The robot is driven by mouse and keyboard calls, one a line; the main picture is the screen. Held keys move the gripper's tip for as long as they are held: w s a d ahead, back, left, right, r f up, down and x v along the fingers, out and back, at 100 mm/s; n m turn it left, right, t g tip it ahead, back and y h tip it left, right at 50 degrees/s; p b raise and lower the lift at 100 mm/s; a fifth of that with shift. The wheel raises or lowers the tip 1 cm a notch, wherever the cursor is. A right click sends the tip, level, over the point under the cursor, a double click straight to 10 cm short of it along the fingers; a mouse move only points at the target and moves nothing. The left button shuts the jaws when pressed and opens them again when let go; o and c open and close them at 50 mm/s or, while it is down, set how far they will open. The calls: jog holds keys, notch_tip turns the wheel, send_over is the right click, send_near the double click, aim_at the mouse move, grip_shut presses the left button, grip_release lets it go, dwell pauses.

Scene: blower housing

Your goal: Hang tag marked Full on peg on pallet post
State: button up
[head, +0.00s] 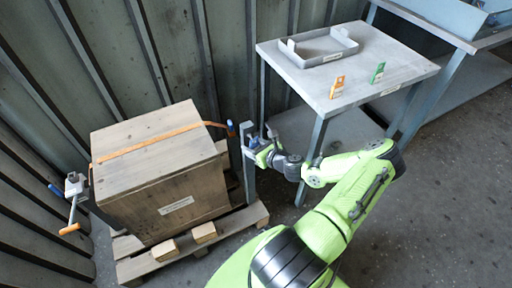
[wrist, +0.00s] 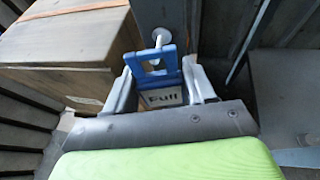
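The blue tag marked Full (wrist: 160,97) is between the fingers of my gripper (wrist: 160,88) in the wrist view, with its lettering facing the camera. My gripper is shut on it. The pale peg (wrist: 161,38) sticks out of the grey pallet post (wrist: 160,12), right at the top of the tag's blue frame. I cannot tell whether the frame is around the peg or only in front of it.
A wooden crate (head: 160,175) with an orange strap stands on a pallet (head: 240,222) left of the post. A grey table (head: 380,58) at the back right bears a tray (head: 320,57), an orange tag (head: 337,88) and a green tag (head: 378,73). Open floor lies at the right.

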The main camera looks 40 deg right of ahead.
jog(key=o, duration=0.4)
jog(key=shift+w+d+r, duration=0.15)
jog(key=shift+w+d, duration=0.05)
jog(key=shift+w, duration=0.15)
jog(key=shift+o, duration=0.5)
jog(key=shift+s+a+r+p, duration=0.1)
jog(key=shift+s+r+p, duration=0.15)
jog(key=shift+s+p, duration=0.2)
jog(key=p+v, duration=0.3)
jog(key=v, duration=1.2)
jog(key=shift+s+a+f, duration=0.2)
jog(key=shift+s+f, duration=0.05)
jog(key=shift+s, duration=0.05)
